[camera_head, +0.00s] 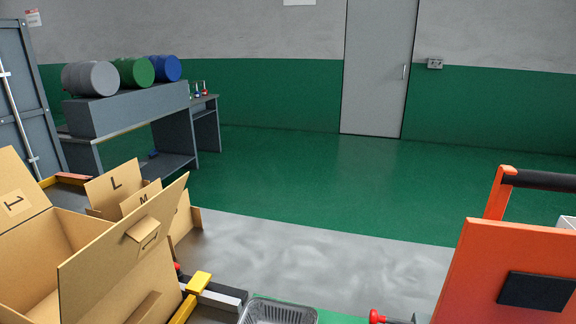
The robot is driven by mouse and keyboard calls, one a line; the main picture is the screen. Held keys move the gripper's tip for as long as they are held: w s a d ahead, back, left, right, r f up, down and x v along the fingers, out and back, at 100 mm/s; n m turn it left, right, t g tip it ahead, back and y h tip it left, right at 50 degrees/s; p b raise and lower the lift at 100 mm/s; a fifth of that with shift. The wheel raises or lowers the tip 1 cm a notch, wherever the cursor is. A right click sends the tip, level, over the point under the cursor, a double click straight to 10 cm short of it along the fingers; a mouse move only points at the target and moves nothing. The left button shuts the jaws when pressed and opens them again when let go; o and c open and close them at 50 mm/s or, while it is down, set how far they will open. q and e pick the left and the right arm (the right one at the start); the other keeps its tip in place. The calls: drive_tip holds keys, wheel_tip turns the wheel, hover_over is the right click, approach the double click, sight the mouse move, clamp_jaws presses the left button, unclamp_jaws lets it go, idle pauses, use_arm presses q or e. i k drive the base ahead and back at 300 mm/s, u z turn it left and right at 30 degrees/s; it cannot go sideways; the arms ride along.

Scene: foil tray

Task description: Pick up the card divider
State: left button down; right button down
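Several upright brown cardboard pieces stand at the left, behind an open cardboard box. One card (116,187) is marked "L" and a smaller card (141,197) in front of it is marked "M". I cannot tell for sure which piece is the card divider. The near flap of the box hides their lower parts. A foil tray (278,312) is cut off by the bottom edge of the view. Neither of my grippers is in view.
The open cardboard box (52,250) fills the lower left, with raised flaps. A yellow and black item (199,284) lies beside it. A red-knobbed item (377,317) is right of the tray. An orange panel (510,265) with a black handle stands at the right.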

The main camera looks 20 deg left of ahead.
sight(106, 193)
drive_tip(key=z, duration=0.15)
drive_tip(key=k, duration=1.55)
drive_tip(key=u, duration=1.45)
drive_tip(key=i, duration=1)
